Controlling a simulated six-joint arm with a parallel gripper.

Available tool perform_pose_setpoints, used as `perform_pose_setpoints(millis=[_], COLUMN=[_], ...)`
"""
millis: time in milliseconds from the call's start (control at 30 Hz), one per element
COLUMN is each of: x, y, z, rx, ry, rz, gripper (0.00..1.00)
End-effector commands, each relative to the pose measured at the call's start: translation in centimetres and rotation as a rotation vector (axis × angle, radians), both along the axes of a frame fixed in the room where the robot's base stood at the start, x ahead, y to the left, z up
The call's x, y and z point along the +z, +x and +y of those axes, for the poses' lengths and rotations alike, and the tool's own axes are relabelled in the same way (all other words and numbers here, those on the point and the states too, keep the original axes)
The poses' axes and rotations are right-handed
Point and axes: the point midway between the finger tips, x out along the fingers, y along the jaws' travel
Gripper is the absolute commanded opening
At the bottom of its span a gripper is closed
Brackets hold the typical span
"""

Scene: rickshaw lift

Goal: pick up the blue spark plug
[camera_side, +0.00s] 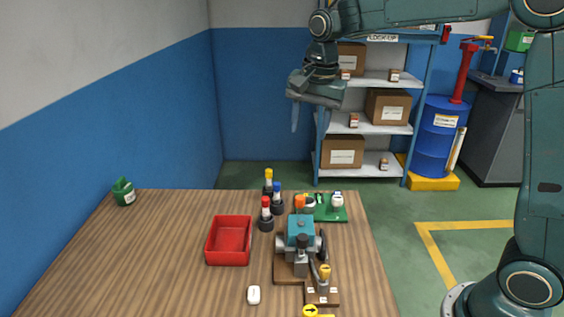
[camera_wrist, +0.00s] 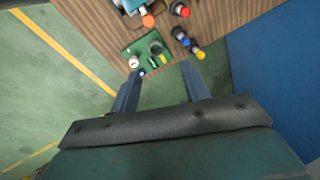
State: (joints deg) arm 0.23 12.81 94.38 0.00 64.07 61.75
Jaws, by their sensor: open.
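A blue-topped piece with a dark base, which looks like the blue spark plug (camera_side: 277,191), stands on the wooden table between a yellow-topped one (camera_side: 268,176) and a red-topped one (camera_side: 266,207). It also shows near the top of the wrist view (camera_wrist: 186,42). A small blue item (camera_wrist: 142,72) lies at the green mat's edge; I cannot tell what it is. My gripper (camera_side: 308,125) is high above and beyond the table's back edge, apart from everything. Its two fingers (camera_wrist: 160,72) are spread with nothing between them.
A green mat (camera_side: 322,215) with small parts and a teal machine on a wooden block (camera_side: 290,272) stand right of the plugs. A red tray (camera_side: 229,262) is left. A white mouse-like item (camera_side: 253,295) lies in front. Shelves (camera_side: 365,128) stand behind.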

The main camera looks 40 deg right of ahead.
Motion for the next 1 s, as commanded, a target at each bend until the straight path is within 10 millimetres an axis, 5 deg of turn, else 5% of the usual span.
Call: perform_pose_setpoints(millis=[500, 1000], x=[-8.1, -10.2], y=[9.1, 10.5], z=[-0.1, -0.2], rx=[-0.406, -0.490], ry=[0.036, 0.038], rz=[0.128, 0.150], gripper=[0.46, 0.46])
